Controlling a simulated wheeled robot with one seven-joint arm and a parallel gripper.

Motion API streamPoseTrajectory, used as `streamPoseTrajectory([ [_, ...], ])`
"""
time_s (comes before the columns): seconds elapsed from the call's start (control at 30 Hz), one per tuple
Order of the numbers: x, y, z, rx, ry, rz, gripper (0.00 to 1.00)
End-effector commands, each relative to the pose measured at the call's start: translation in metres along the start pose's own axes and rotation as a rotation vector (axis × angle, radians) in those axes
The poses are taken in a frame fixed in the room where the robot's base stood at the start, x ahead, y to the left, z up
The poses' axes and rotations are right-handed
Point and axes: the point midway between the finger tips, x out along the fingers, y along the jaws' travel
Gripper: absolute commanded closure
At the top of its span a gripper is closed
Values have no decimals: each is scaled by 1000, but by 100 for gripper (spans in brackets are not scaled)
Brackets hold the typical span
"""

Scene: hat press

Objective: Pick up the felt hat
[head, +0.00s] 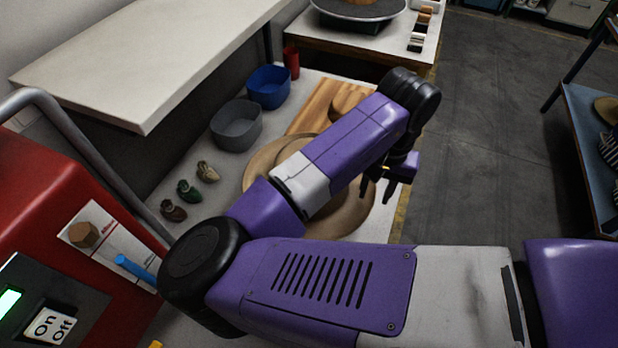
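A tan, wide-brimmed felt hat (258,168) lies on the white bench, largely hidden behind my purple arm. Its brim shows to the left of the arm and below it. My gripper (378,190) hangs fingers down at the right side of the hat, near the bench's right edge. Its two dark fingers show apart with nothing seen between them. I cannot tell how high it is above the brim or whether it touches it.
Behind the hat lies a wooden board (318,104). A grey bowl (236,126), a blue bowl (268,87), a red cup (291,62) and small duck figures (189,191) stand left. A white shelf (150,60) overhangs the left; a red machine (60,225) stands front left.

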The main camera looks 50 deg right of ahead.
Motion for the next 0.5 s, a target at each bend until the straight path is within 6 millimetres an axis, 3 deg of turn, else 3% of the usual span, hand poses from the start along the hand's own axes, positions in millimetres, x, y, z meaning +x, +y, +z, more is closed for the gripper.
streamPoseTrajectory([
  [0.2, 22, 0, 0, -2, -1, 0, 65],
  [0.43, 24, 0, 0, -1, 1, -1, 65],
  [0.5, 24, 0, 0, -1, 1, -1, 75],
])
